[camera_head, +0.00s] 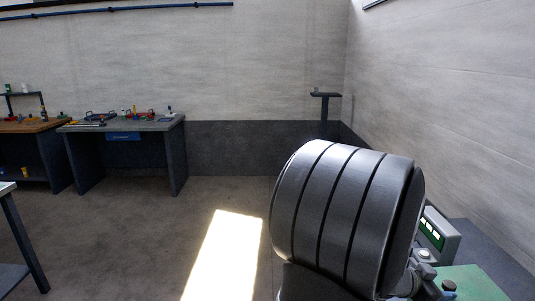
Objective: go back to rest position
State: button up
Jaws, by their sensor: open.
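My gripper is not in view in the head camera view. A large dark grey cylinder with black grooves (335,215) fills the lower right foreground. I cannot tell whether it is part of my arm or of the machine. It hides much of what lies behind it.
A box with lit green displays (431,232) and a green surface (480,284) show right of the cylinder. Workbenches with tools (150,126) stand along the back wall at left. A dark post (324,112) stands near the corner. The floor (130,235) at centre left is clear, with a sunlit patch.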

aim_at(448, 285)
jog(key=shift+x, duration=1.85)
jog(key=v, duration=1.8)
jog(key=x, duration=1.7)
jog(key=shift+d+f, duration=0.15)
jog(key=shift+d, duration=0.2)
jog(key=d+r+y, duration=0.3)
jog(key=d+r, duration=0.6)
jog(key=r, duration=0.2)
jog(key=shift+m+y, duration=0.3)
jog(key=shift+y, duration=0.1)
jog(key=shift+w+r, duration=0.1)
jog(key=shift+r, duration=0.1)
